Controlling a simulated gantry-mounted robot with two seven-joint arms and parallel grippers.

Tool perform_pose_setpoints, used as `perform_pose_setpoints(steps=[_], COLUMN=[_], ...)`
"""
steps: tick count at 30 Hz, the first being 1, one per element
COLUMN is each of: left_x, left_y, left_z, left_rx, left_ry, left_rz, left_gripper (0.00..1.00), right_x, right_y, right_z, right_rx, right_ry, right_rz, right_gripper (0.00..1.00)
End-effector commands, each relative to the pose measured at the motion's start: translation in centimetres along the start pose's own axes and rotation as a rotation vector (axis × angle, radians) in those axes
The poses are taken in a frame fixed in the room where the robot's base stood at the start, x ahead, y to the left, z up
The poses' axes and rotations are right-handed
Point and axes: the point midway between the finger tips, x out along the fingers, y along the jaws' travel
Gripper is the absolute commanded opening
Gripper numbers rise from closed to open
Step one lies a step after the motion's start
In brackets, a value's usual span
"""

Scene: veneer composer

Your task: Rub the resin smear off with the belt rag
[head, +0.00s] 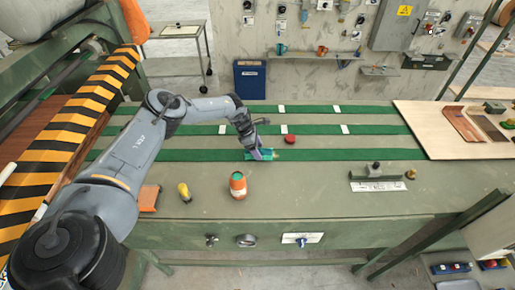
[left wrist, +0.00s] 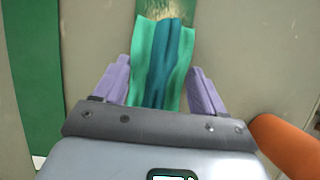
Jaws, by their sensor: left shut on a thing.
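My left gripper (head: 257,153) is low over the bench, at the front green belt. It is shut on the belt rag (head: 264,155), a folded cloth in light green and dark teal. In the left wrist view the rag (left wrist: 163,55) hangs between the two purple fingers of the gripper (left wrist: 160,88). The resin smear (left wrist: 160,9), a yellowish glossy patch, shows at the top edge of that view, just beyond the rag's end. The rag may hide part of it. My right gripper is in neither view.
An orange bottle (head: 238,186) stands close in front of the gripper. A yellow-and-black object (head: 184,192) and an orange block (head: 149,198) are left of it. A red object (head: 289,139) lies behind. A metal fixture (head: 377,183) stands right; the bench between is clear.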

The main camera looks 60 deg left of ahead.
Motion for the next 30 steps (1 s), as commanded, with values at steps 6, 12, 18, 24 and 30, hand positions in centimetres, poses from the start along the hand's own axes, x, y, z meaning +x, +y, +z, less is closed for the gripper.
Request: perform_pose_setpoints(steps=[6, 12, 18, 24, 30], left_x=[0.3, 0.5, 0.7, 1.2, 1.5], left_y=[0.0, 0.0, 0.1, 0.1, 0.1], left_z=[-0.1, -0.2, 0.3, 1.6, 2.4], left_rx=[0.000, 0.000, 0.001, 0.002, 0.001], left_ry=[0.000, -0.001, -0.001, -0.001, -0.001], left_rz=[0.000, 0.000, 0.001, 0.000, 0.000], left_gripper=[0.37, 0.37, 0.37, 0.37, 0.37], right_x=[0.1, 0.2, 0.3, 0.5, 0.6], right_y=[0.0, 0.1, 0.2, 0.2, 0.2], right_z=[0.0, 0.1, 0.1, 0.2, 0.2], right_rx=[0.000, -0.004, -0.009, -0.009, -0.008], right_ry=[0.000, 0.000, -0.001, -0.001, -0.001], right_rz=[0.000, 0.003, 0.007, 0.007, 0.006], right_gripper=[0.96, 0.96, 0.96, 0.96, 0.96])
